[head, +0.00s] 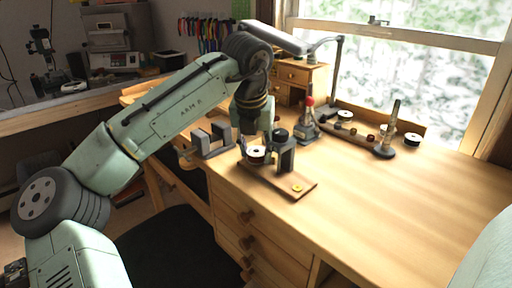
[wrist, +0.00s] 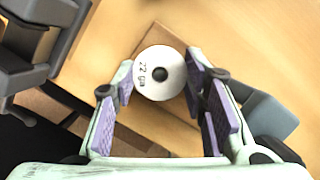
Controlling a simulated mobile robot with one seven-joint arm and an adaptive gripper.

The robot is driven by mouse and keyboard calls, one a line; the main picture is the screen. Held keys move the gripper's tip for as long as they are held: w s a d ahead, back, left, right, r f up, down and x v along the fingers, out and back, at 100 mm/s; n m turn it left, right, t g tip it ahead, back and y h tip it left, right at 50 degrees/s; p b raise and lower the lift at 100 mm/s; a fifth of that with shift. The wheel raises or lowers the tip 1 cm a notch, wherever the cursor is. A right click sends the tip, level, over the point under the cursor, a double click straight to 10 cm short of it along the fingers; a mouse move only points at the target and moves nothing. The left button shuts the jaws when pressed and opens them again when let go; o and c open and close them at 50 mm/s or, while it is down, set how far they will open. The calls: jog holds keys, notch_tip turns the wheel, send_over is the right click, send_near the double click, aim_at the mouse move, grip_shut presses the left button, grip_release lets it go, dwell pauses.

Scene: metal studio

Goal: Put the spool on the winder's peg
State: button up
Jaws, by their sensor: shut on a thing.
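The spool (head: 256,156) is small, with a white face and a dark centre hole. In the wrist view its face (wrist: 158,62) reads "22 ga" and sits between the fingertips. My gripper (wrist: 163,85) is shut on it, with a purple-padded finger at each side. In the head view my gripper (head: 257,143) points down over a brown board with a grey upright (head: 287,158) and a yellow disc (head: 297,188), which looks like the winder. I cannot make out its peg. I cannot tell whether the spool touches the board.
A grey U-shaped bracket (head: 211,141) stands close to the left of my gripper. The desk (head: 400,205) is clear at the right front.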

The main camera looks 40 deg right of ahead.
jog(key=o, duration=1.2)
jog(key=shift+s+r, duration=0.1)
notch_tip(320, 180, up, 4)
jog(key=shift+d+f, duration=0.1)
jog(key=shift+d, duration=0.05)
jog(key=shift+f+b, duration=0.2)
jog(key=shift+b, duration=0.6)
notch_tip(320, 180, up, 6)
jog(key=p, duration=0.7)
jog(key=shift+w+a+r+n+t+y+b, duration=0.2)
jog(key=shift+w+a+n+y+b, duration=0.45)
jog(key=shift+w+a+n, duration=2.2)
jog(key=shift+w+a+f+n+t+y+b, duration=0.2)
jog(key=shift+w+a+n+b, duration=0.7)
jog(key=shift+w+a, duration=3.8)
jog(key=shift+w+a+r+n+t+y+b, duration=0.5)
jog(key=shift+w+a+n, duration=1.2)
jog(key=shift+a, duration=4.2)
